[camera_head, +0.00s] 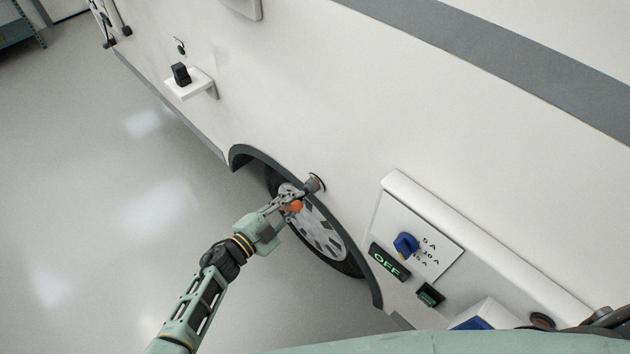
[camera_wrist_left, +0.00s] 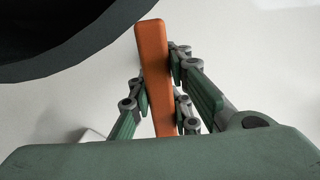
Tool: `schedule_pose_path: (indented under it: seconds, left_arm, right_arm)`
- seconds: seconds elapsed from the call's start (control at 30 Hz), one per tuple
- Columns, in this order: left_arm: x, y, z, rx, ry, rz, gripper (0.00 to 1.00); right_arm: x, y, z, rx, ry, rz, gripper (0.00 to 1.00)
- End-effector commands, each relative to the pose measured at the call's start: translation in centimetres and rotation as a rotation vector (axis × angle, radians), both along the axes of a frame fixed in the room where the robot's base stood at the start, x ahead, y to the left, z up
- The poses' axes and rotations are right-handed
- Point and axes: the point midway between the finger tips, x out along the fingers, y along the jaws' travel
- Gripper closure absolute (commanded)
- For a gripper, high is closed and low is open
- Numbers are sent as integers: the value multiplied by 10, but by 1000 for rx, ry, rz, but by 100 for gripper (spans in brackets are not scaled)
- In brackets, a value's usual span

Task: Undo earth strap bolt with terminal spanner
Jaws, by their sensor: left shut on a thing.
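My left gripper (camera_head: 293,198) is in front of the motorhome's wheel, shut on an orange bar (camera_head: 296,206), which looks like the handle of the terminal spanner. In the left wrist view the orange bar (camera_wrist_left: 152,70) stands lengthwise between the fingers (camera_wrist_left: 158,75). Its working end is not clear in either view. A short grey round fitting (camera_head: 315,184) sticks out of the white side wall just beyond the gripper; I cannot tell whether they touch. I cannot make out the earth strap bolt. My right gripper is not in view.
The wheel (camera_head: 322,236) sits under a dark arch. To its right is a panel (camera_head: 428,228) with a blue knob (camera_head: 405,245), a green OFF display (camera_head: 389,262) and a small dark box (camera_head: 430,295). A white shelf (camera_head: 190,88) holds a black block (camera_head: 181,74). The floor at left is clear.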

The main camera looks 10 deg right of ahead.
Motion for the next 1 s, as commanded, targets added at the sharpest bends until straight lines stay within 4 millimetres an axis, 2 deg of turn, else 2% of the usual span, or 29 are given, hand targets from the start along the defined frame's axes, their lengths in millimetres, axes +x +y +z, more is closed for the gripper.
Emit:
schedule_pose_path:
  seconds: [0.3,0.63,1.0]
  left_arm:
    - [1,0,2,-6,4,0,100]
    - [1,0,3,-111,149,-1,100]
    - [1,0,1,-128,171,0,100]
  right_arm:
    - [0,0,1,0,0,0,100]
    - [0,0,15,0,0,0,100]
    - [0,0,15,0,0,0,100]
